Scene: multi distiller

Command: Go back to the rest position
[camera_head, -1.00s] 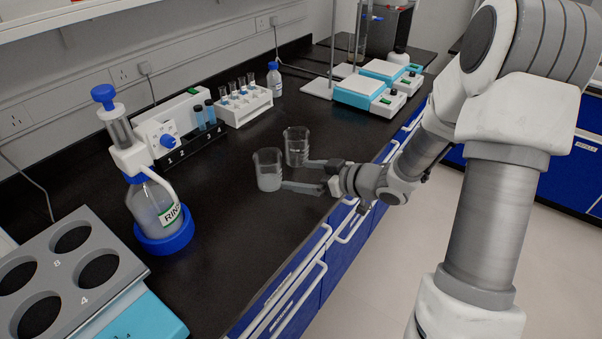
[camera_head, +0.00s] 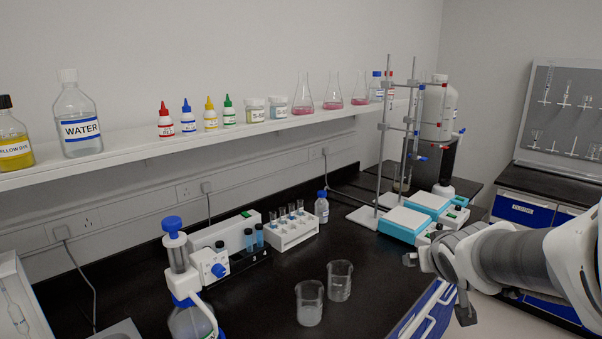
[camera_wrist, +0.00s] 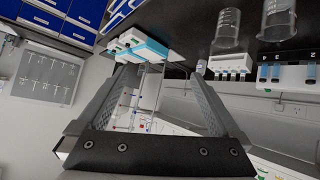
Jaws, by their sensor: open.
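My gripper (camera_head: 438,287) is open and empty, with its two fingers spread wide. In the head view it hangs at the right edge of the black bench, below the stirrer plates. Two clear glass beakers (camera_head: 309,304) (camera_head: 339,281) stand upright on the bench to its left, apart from the fingers. The nearer beaker holds some pale content. In the wrist view the gripper (camera_wrist: 160,74) has nothing between its fingertips, and the beakers (camera_wrist: 227,30) (camera_wrist: 278,18) show upside down at the upper right.
Hot plates (camera_head: 404,222) and metal stands (camera_head: 412,150) stand behind the gripper. A tube rack (camera_head: 292,232) and a blue-capped dispenser bottle (camera_head: 190,318) stand left on the bench. A wall shelf (camera_head: 200,142) carries several bottles and flasks. Floor is free at lower right.

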